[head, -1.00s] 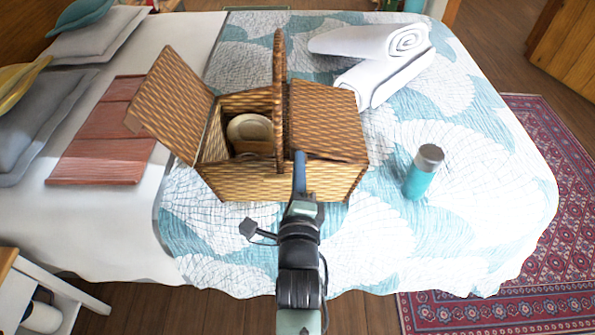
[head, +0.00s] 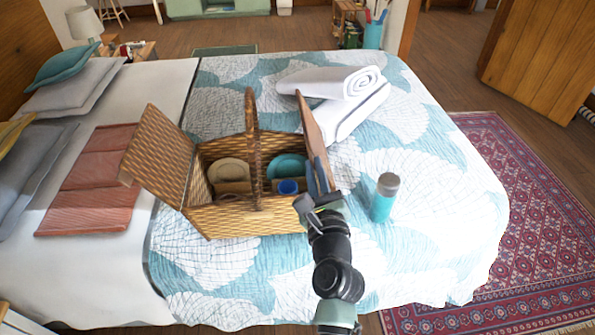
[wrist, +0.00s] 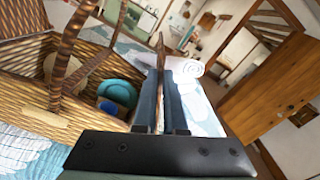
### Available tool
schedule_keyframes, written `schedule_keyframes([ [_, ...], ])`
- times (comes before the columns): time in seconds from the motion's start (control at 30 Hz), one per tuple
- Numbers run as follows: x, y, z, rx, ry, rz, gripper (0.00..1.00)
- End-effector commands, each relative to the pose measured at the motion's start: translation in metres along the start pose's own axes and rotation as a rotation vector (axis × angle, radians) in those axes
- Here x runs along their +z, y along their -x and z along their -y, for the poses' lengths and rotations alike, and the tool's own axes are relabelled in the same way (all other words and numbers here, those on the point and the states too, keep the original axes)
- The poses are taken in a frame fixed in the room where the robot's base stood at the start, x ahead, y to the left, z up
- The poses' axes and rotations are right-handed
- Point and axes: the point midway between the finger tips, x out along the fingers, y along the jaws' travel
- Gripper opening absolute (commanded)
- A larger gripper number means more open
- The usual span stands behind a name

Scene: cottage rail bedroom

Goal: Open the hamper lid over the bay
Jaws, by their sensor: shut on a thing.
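The wicker hamper (head: 250,223) stands on the bed with a tall handle (head: 252,130) across its middle. Its left lid (head: 158,155) is raised and leans outward to the left. Its right lid (head: 310,128) stands about upright, seen nearly edge-on. My gripper (head: 318,174) is shut on the right lid's edge near the front right corner. In the wrist view, the lid (wrist: 160,52) shows as a thin strip between my gripper's fingers (wrist: 160,98). The right bay is uncovered and holds teal dishes (head: 287,165) and a blue cup (head: 288,187). The left bay holds cream plates (head: 229,171).
A teal bottle (head: 384,200) stands on the bed just right of my gripper. Rolled white towels (head: 340,105) lie behind the right lid. A folded reddish cloth (head: 92,180) lies left of the hamper. The bed's front right is clear.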

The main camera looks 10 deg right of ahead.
Motion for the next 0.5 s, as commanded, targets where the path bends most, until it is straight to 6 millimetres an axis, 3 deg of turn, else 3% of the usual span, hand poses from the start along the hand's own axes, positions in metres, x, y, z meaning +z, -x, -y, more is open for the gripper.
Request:
schedule_keyframes([
  [0.17, 0.001, -0.001, 0.029, -0.004, -0.169, 0.001, 0.0],
  [0.5, -0.018, -0.001, 0.073, -0.002, -0.493, 0.001, 0.0],
])
